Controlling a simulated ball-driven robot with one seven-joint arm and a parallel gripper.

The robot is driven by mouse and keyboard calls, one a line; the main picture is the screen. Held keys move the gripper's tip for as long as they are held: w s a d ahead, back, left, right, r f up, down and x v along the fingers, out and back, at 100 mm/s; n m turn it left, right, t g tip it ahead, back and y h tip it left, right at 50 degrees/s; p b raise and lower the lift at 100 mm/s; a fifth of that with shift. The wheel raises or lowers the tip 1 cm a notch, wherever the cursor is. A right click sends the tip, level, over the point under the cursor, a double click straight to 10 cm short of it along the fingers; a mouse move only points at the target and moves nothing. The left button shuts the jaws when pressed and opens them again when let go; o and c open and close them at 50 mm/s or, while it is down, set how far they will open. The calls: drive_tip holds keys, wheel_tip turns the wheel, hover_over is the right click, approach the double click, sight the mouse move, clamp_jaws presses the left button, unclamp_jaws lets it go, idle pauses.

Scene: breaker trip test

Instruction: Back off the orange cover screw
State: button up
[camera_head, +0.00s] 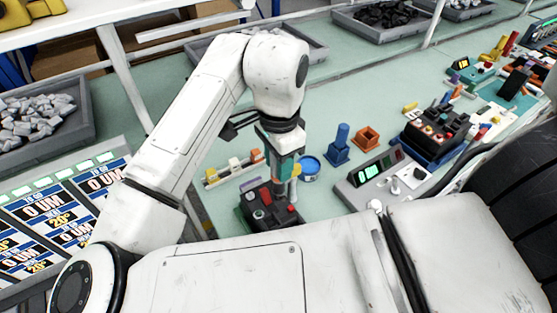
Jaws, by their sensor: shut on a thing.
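A black breaker unit (262,214) with red and grey parts on top sits on the green bench below my gripper. My gripper (283,172) points down over the back right of the unit. It is shut on a slim upright tool, of which little shows; teal parts show at the gripper. The tool's lower end is close to the unit, but I cannot tell whether it touches. I cannot make out the orange cover screw; the gripper and tool hide part of the unit's top.
A blue round dish (308,167), a blue block holder (337,147) and an orange square holder (367,138) stand right of my gripper. A rack of coloured pieces (234,170) is at left. A grey console (384,178) with green display stands at right.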

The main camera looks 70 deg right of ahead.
drive_tip(key=shift+f+b, duration=0.4)
drive_tip(key=shift+f, duration=0.2)
idle(0.6)
drive_tip(key=shift+r, duration=0.25)
idle(0.9)
drive_tip(key=shift+r+p, duration=2.8)
drive_tip(key=shift+r, duration=0.1)
